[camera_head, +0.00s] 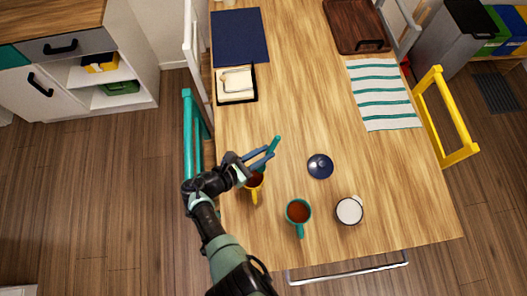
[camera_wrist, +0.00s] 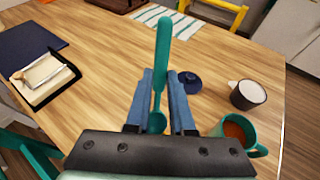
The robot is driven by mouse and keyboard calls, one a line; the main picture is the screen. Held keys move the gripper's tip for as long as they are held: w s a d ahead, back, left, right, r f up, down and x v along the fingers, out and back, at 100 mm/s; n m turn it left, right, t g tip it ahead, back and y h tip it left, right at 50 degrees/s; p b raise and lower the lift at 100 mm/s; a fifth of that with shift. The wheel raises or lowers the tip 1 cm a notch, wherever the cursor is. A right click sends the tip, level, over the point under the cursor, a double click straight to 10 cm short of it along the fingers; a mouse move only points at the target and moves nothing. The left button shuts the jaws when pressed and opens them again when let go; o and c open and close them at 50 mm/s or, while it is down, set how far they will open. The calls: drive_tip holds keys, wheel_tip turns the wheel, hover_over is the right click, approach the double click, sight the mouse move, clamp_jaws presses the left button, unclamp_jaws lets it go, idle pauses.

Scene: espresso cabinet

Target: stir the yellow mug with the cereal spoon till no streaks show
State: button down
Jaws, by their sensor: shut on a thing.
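The yellow mug (camera_head: 254,194) stands near the table's left edge, partly under my gripper, with dark brown liquid showing inside. Whether it has streaks is too small to tell. My gripper (camera_head: 262,158) is beside and above the mug's far rim, shut on a teal spoon (camera_head: 275,145). In the wrist view, the spoon (camera_wrist: 163,45) stands between the two blue fingers, its wide end pointing up and a rounded end low near the palm. I cannot tell whether the spoon touches the mug or liquid. The wrist view does not show the yellow mug.
A teal mug (camera_head: 299,224) with brown liquid and a white mug (camera_head: 349,211) stand to the right. A dark blue lidlike piece (camera_head: 320,166) lies behind them. A black-edged tray (camera_head: 250,98), blue mat (camera_head: 240,38) and striped cloth (camera_head: 383,95) lie farther back. Mid-table is clear.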

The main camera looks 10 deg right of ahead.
sight(274, 142)
drive_tip(key=shift+r+p, duration=2.55)
drive_tip(key=shift+r, duration=0.05)
drive_tip(key=shift+f, duration=0.1)
